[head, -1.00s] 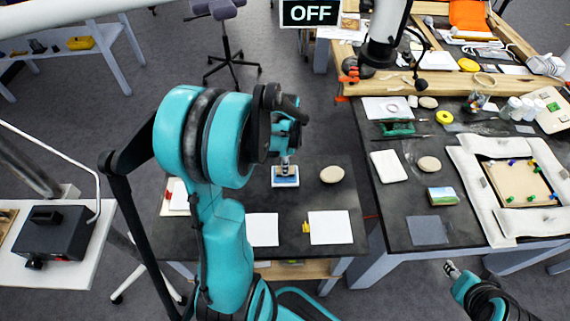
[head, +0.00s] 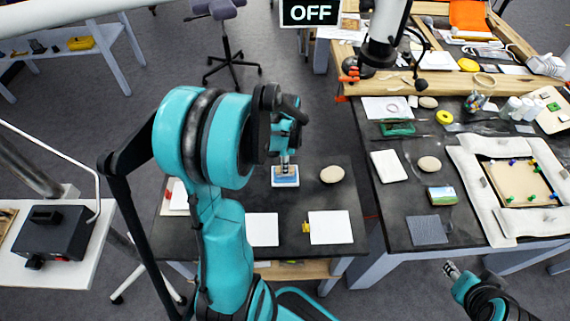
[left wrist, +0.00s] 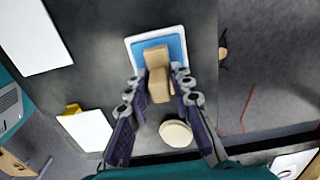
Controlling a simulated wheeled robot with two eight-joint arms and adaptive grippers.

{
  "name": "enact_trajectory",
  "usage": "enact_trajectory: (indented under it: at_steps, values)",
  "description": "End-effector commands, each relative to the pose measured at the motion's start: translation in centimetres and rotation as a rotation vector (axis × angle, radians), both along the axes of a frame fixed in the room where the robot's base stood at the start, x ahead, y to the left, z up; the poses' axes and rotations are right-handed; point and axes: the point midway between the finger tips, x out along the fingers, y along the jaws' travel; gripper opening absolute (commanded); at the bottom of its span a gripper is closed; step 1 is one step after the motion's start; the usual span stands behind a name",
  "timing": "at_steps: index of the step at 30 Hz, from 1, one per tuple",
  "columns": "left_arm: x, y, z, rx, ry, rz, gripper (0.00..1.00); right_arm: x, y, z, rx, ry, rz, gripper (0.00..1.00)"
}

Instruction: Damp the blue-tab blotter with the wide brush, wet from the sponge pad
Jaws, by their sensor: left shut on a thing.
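The sponge pad (head: 285,181), blue in a white tray, lies at the back of the near dark table; it also shows in the left wrist view (left wrist: 178,46). My left gripper (head: 286,153) is shut on a tan block-like handle (left wrist: 158,75), taken as the wide brush, directly over the pad. The bristles are hidden, so I cannot tell whether they touch it. One white blotter (head: 330,227) has a yellow tab (head: 306,227). Another white blotter (head: 262,229) lies left of it, partly behind my arm; no blue tab shows. My right gripper (head: 452,270) is at lower right, its jaws unclear.
A round beige stone (head: 332,174) lies right of the pad. A white sheet with a red edge (head: 178,196) is at the table's left. The right table (head: 395,235) holds a framed panel (head: 518,183), jars and tools. A gap separates the tables.

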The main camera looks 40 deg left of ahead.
Motion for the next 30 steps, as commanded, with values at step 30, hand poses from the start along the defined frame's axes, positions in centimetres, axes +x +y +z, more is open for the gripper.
enact_trajectory:
  at_steps: [30]
  values:
    - [-0.1,0.0,6.8,-0.001,0.001,0.000,0.00,0.0,0.0,5.2,0.000,0.000,0.000,0.40]
